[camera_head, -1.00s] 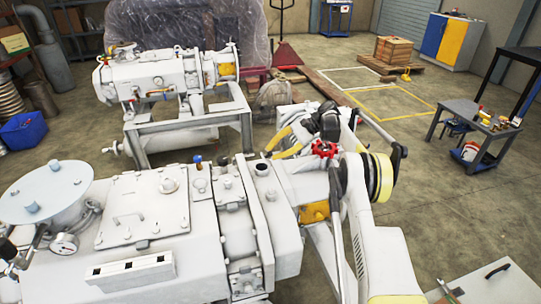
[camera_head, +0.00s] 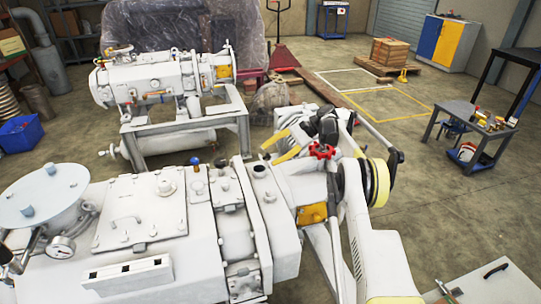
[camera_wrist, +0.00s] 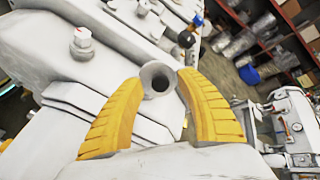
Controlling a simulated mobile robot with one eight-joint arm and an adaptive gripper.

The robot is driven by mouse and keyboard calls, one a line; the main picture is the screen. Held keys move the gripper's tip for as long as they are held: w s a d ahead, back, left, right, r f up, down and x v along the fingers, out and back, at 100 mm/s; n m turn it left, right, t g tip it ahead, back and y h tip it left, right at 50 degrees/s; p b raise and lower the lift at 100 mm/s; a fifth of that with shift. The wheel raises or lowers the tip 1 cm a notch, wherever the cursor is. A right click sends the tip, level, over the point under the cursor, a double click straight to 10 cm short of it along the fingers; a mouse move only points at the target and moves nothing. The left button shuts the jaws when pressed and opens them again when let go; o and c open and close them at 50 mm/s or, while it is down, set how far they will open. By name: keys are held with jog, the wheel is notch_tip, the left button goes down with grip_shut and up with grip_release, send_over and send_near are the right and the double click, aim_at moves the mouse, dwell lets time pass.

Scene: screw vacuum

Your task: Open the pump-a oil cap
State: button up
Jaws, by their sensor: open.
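The near white pump (camera_head: 150,270) fills the front of the head view. A round grey neck with a dark hollow centre (camera_wrist: 157,80) stands on its casing; it also shows in the head view (camera_head: 260,170). I cannot tell whether this is the oil cap or an open port. My gripper (camera_wrist: 160,82) is open, with its yellow fingers on either side of the neck in the wrist view and no visible grip. In the head view my gripper (camera_head: 269,154) reaches in from the right, its fingertips just above and behind the neck.
A red handwheel (camera_head: 322,151) is close to my gripper. A second pump (camera_head: 160,82) stands behind on a frame. A side table (camera_head: 470,115) is at right; floor between is clear.

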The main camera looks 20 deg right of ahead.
notch_tip(320, 180, up, 10)
dwell(0.5)
jog(key=shift+c, duration=0.2)
